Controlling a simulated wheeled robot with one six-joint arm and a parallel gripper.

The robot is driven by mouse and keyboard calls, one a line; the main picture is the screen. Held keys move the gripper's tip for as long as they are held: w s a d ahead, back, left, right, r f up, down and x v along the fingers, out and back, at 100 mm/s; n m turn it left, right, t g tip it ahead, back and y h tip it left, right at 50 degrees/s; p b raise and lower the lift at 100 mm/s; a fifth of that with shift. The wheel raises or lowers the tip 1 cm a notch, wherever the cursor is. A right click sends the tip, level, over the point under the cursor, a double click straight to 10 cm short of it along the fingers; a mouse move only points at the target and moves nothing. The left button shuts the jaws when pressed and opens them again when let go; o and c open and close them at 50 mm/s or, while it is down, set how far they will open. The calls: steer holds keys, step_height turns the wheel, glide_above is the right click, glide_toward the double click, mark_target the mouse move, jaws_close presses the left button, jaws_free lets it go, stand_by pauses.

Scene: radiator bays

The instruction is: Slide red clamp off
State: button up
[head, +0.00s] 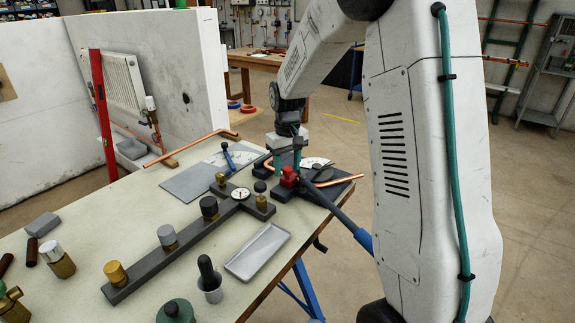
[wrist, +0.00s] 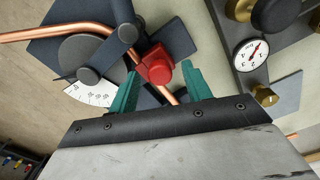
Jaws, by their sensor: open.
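The red clamp (wrist: 155,64) sits on a copper pipe (wrist: 60,34) at the pipe bender, in the middle of the wrist view. In the head view the clamp (head: 289,176) shows at the far right end of the bench, just below my gripper (head: 286,158). My gripper (wrist: 160,88) is open, with one green finger to the left of the clamp and one to the right. The fingertips look level with the clamp's near part. I cannot tell whether either finger touches it. The pipe runs on below the clamp between the fingers.
The bender's dark base (head: 333,189) and long handle (head: 343,220) lie close to my gripper. A dark manifold bar (head: 150,272) with brass fittings and a gauge (wrist: 250,52) stands beside it. A grey tray (head: 258,250) lies nearer the front. A red level (head: 103,115) leans at the wall.

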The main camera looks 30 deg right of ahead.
mark_target(281, 191)
jaws_close()
steer(key=shift+s+a+f, duration=0.1)
steer(key=shift+s+a, duration=0.25)
steer(key=shift+a, duration=0.45)
steer(key=shift+s+a, duration=0.3)
steer(key=shift+a, duration=0.45)
steer(key=shift+c, duration=1.6)
jaws_free()
steer(key=o, duration=0.3)
steer(key=shift+a, duration=0.2)
steer(key=shift+d, duration=0.1)
steer(key=shift+d+r, duration=0.1)
steer(key=shift+r, duration=0.25)
step_height(281, 191, up, 7)
steer(key=shift+r, duration=0.1)
